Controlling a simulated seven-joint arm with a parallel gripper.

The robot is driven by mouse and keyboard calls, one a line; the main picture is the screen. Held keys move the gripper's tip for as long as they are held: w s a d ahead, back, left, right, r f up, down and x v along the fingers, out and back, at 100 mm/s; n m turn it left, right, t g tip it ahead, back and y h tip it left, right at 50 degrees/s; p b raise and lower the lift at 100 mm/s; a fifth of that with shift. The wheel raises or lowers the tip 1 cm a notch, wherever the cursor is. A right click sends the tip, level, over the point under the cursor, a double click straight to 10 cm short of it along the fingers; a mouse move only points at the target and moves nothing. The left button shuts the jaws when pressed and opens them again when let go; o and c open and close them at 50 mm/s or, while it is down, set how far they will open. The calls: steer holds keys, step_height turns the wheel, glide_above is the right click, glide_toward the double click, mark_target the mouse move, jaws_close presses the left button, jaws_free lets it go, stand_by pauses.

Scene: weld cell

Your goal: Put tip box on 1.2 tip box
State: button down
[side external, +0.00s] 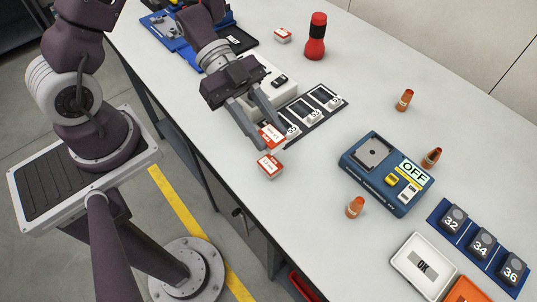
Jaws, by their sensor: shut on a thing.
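My gripper (268,138) points down over the near-left part of the bench, its two fingers closed on a small red-and-white tip box (271,136). The fingers partly hide this box. A second red-and-white tip box (270,165) is on the bench just in front of the held one; its printed size is too small to read surely. A third such box (283,35) stands at the back, near a red-and-black bottle. I cannot tell which box is the 1.2 one, nor whether the held box touches anything below.
A black mat with white labelled pieces (313,115) lies right beside my gripper. A blue device marked OFF (386,173), orange-brown cups (355,207), a blue numbered rack (480,244) and a white OK tray (422,267) stand to the right. The bench middle is fairly clear.

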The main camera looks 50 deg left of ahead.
mark_target(266, 159)
step_height(266, 159, down, 7)
steer(key=shift+w+f, duration=0.1)
steer(key=shift+f, duration=0.15)
steer(key=c, duration=1)
jaws_free()
